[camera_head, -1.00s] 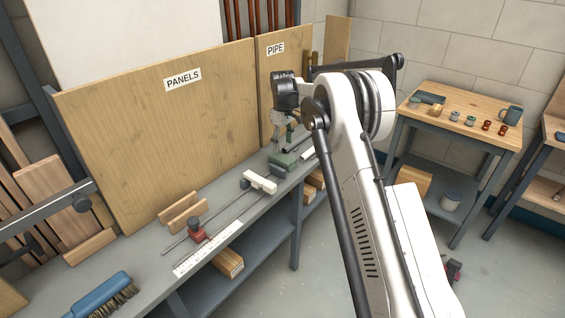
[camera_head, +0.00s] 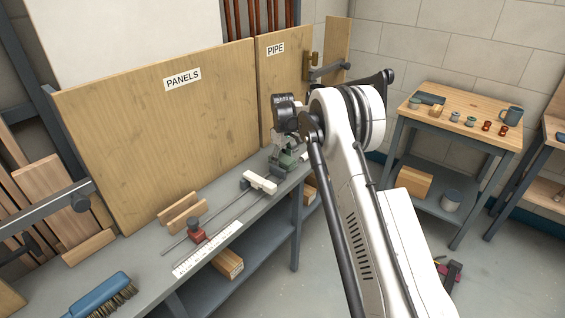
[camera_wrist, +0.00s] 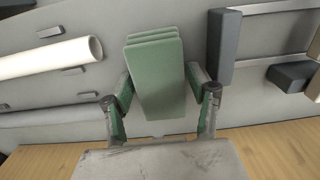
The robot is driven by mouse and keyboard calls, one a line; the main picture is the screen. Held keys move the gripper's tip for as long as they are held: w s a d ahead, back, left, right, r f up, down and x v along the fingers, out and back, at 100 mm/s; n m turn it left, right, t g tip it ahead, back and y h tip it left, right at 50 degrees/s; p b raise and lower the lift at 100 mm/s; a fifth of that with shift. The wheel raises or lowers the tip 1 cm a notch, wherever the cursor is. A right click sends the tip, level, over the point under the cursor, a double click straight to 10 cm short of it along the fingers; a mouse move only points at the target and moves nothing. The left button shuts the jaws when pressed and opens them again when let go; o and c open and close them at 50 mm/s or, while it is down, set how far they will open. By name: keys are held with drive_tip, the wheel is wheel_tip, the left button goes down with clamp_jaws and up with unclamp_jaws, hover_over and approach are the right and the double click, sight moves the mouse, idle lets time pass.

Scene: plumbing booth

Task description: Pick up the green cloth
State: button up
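The green cloth (camera_wrist: 154,75) is a folded, layered pad on the grey bench, in the upper middle of the wrist view. In the wrist view my gripper (camera_wrist: 160,88) is open, with one finger on each side of the cloth's near part. The fingertips are close to its edges; I cannot tell whether they touch it.
A white pipe (camera_wrist: 50,57) lies left of the cloth and a dark grey block (camera_wrist: 223,48) stands close on its right. The wooden PIPE panel (camera_head: 284,85) rises behind the bench (camera_head: 160,250). A red-based clamp (camera_head: 197,234) and a blue brush (camera_head: 100,295) lie nearer.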

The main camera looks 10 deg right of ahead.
sight(282, 157)
drive_tip(key=c, duration=1)
drive_tip(key=shift+r, duration=0.15)
drive_tip(key=shift+r, duration=0.6)
wheel_tip(282, 157, up, 2)
drive_tip(key=shift+r, duration=0.2)
drive_tip(key=s+a+r, duration=0.2)
drive_tip(key=a, duration=0.1)
drive_tip(key=s+a+r, duration=0.2)
drive_tip(key=a, duration=0.1)
drive_tip(key=s+a+r+p, duration=0.1)
drive_tip(key=s+a+r, duration=0.1)
drive_tip(key=a+r, duration=0.1)
drive_tip(key=shift+a, duration=0.5)
